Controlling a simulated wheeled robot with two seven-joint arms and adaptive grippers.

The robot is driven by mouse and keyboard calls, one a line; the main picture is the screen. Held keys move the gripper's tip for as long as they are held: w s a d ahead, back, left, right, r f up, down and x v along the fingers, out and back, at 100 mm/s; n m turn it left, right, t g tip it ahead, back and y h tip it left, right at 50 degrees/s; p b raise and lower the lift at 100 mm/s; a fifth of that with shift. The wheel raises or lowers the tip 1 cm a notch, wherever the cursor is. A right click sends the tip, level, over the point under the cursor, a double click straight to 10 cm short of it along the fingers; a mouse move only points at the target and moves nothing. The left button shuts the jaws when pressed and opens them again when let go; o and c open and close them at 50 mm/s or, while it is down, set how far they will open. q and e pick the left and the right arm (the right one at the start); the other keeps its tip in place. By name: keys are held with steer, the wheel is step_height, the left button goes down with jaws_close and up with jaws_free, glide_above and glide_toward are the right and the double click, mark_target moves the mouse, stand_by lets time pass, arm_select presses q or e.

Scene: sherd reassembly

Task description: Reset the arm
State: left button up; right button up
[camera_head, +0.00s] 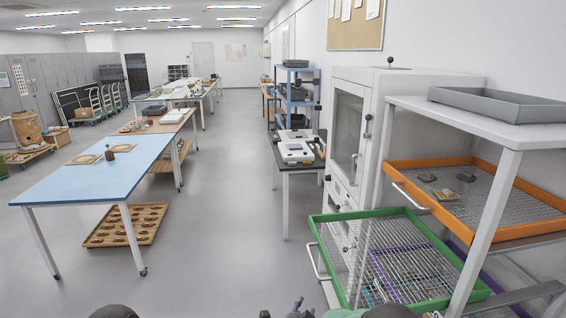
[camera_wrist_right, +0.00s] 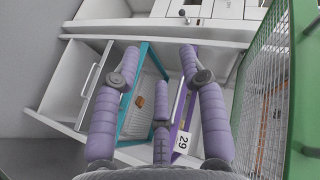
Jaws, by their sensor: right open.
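My left gripper is not in view.
At the right, a green-framed mesh tray (camera_head: 318,232) sticks out of a white rack (camera_head: 512,140). Above it is an orange-framed tray (camera_head: 517,231) with several sherds (camera_head: 467,177). A white cabinet (camera_head: 408,83) stands behind. The floor (camera_head: 215,225) at centre-left is clear beside a blue table (camera_head: 95,178).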

steer(key=s+d+f+n+g+y, duration=0.2)
steer(key=s+f+n+g, duration=0.15)
steer(key=s+f, duration=0.4)
steer(key=s+d+f+n+g+y, duration=0.25)
steer(key=s+f+n, duration=0.25)
steer(key=f, duration=0.6)
steer(key=s+f+n+g+y, duration=0.2)
steer(key=s+f+g, duration=0.1)
steer(key=s, duration=0.8)
steer(key=s+f+n+g+y, duration=0.1)
steer(key=s+f+n+g, duration=0.2)
steer(key=s, duration=0.7)
steer(key=shift+s+a+f+n+g+y, duration=0.3)
steer(key=shift+s+a+f+n+y, duration=0.05)
steer(key=shift+a+f, duration=0.05)
